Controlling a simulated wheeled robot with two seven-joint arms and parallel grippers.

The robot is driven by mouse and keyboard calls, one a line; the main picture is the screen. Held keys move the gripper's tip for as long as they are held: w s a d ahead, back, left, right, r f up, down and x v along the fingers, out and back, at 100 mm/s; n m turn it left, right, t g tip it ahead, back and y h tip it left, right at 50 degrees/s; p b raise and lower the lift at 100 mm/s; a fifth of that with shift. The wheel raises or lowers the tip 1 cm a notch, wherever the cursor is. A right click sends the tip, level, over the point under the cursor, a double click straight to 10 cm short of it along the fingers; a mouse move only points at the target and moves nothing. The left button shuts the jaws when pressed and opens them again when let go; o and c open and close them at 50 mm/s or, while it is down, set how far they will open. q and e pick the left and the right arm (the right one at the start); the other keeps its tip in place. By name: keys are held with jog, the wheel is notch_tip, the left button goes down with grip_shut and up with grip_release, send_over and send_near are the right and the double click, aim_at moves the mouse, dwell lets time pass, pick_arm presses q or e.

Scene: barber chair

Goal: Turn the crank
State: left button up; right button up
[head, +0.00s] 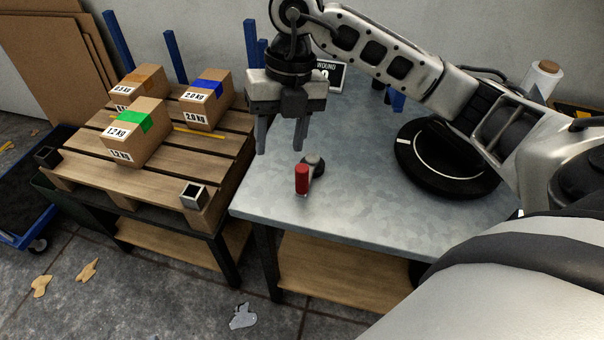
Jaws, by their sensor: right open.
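The crank is a short dark arm with a hub (315,165) and an upright red handle (302,179). It sits on the grey metal table (350,215) near its front left edge. My right gripper (280,148) comes in from the upper right and points down. Its two fingers are apart and empty, above and a little left of the red handle, and do not appear to touch it. My left gripper is not in the view.
A black round turntable (440,160) lies on the table at the right. A wooden pallet (85,170) with several cardboard boxes (205,105) stands at the left. A sign (335,75), partly hidden by my arm, and a wrap roll (543,78) are at the back.

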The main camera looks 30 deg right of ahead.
aim_at(303, 167)
jog(key=w+d+r+m+h, duration=0.1)
jog(key=d+m+h, duration=0.1)
jog(key=d, duration=0.3)
notch_tip(303, 167, down, 15)
jog(key=shift+a+r, duration=0.1)
grip_shut()
jog(key=shift+n, duration=0.3)
